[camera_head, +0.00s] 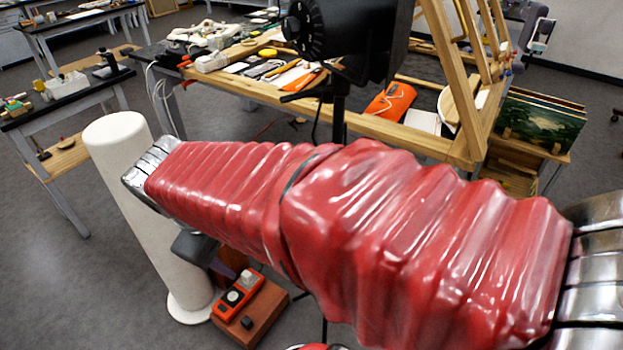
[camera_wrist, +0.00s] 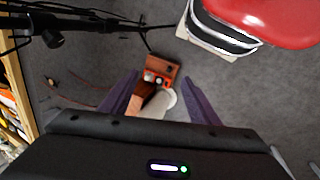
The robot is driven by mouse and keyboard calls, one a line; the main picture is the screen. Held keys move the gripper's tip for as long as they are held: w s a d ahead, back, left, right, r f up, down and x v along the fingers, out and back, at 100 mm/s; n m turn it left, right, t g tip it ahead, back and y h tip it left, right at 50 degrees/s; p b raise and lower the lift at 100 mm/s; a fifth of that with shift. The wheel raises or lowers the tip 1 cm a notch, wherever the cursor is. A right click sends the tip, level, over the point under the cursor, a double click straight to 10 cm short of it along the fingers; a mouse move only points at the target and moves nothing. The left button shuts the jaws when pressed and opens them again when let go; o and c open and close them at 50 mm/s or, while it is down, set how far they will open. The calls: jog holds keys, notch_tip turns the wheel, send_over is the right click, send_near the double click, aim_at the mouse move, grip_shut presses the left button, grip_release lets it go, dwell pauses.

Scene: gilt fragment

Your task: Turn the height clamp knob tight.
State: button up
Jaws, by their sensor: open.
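A black stand post (camera_head: 339,118) carries a bulky black lamp-like head (camera_head: 345,38), with a short dark handle (camera_head: 305,95) sticking out to the left below it. In the wrist view, black stand parts (camera_wrist: 85,22) cross the upper left, and a dark stubby knob-like piece (camera_wrist: 53,39) hangs from them. I cannot tell for sure whether it is the height clamp knob. My gripper (camera_wrist: 160,80) is open, its purple fingers apart with nothing held between them. It points down toward the floor, and the knob-like piece lies well outside the fingers, up and left.
A white column (camera_head: 125,190) stands beside a reddish-brown block (camera_head: 262,315) bearing an orange device (camera_head: 238,292). A tool-covered workbench (camera_head: 235,85) and a wooden easel (camera_head: 465,110) stand behind the post. Cables (camera_wrist: 70,85) lie on the floor at left. Grey floor is open at lower left.

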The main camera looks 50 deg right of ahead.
jog(key=w+d+f+n+g+h, duration=0.4)
jog(key=w+d+n+h, duration=0.1)
jog(key=d, duration=0.5)
jog(key=w+d+f+n+g+h, duration=0.3)
jog(key=w+d+h, duration=0.4)
jog(key=d, duration=0.3)
jog(key=f+n+h, duration=0.1)
jog(key=n, duration=0.1)
jog(key=shift+f+n+g, duration=0.35)
jog(key=shift+n+g, duration=0.05)
jog(key=x, duration=1.3)
jog(key=shift+s+d+r, duration=0.1)
jog(key=shift+s+d, duration=0.1)
jog(key=shift+d, duration=0.1)
jog(key=shift+c, duration=0.5)
jog(key=shift+a, duration=0.1)
jog(key=c, duration=0.9)
